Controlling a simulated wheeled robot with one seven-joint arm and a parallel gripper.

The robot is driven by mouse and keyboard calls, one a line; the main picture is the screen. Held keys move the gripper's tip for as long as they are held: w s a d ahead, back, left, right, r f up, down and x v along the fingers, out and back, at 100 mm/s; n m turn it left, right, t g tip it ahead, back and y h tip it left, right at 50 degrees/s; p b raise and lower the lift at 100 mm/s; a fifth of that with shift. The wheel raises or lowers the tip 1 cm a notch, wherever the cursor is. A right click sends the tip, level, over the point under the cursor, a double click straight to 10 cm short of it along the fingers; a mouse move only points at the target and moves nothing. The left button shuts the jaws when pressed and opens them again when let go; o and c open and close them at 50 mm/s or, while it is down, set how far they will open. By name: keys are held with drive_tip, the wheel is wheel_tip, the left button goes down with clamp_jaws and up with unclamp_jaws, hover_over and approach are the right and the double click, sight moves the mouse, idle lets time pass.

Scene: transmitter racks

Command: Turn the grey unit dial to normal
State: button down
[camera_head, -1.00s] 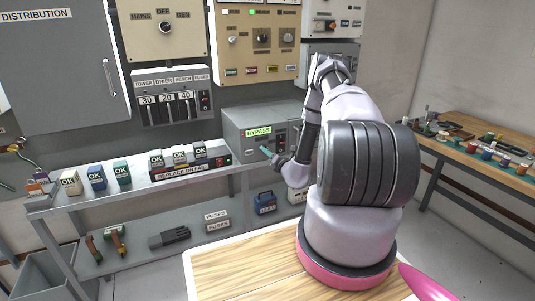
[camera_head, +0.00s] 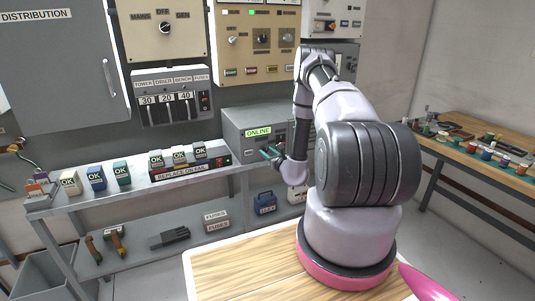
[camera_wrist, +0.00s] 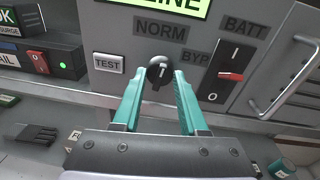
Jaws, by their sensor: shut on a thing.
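The grey unit (camera_head: 240,128) stands on the metal shelf, and its green display (camera_head: 258,132) reads ONLINE. In the wrist view, its black dial (camera_wrist: 159,70) sits between the NORM label above and the BYP label to the right. The dial's white mark points up, toward NORM. My gripper (camera_wrist: 160,80) has its teal fingers shut on the dial, one on each side. In the head view, my gripper (camera_head: 268,153) is at the unit's front, and my arm hides the unit's right part.
A TEST button (camera_wrist: 108,64) lies left of the dial. A red BATT switch (camera_wrist: 230,76) and a metal handle (camera_wrist: 285,75) lie to the right. Left along the shelf are a REPLACE ON FAIL box (camera_head: 190,173) and several blocks marked OK.

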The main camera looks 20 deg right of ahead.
drive_tip(key=shift+n, duration=0.7)
drive_tip(key=shift+c, duration=2.2)
unclamp_jaws()
drive_tip(key=shift+s, duration=0.15)
drive_tip(key=s, duration=1)
drive_tip(key=shift+s+d+r, duration=0.25)
drive_tip(key=shift+d+r, duration=0.1)
drive_tip(key=shift+d, duration=0.1)
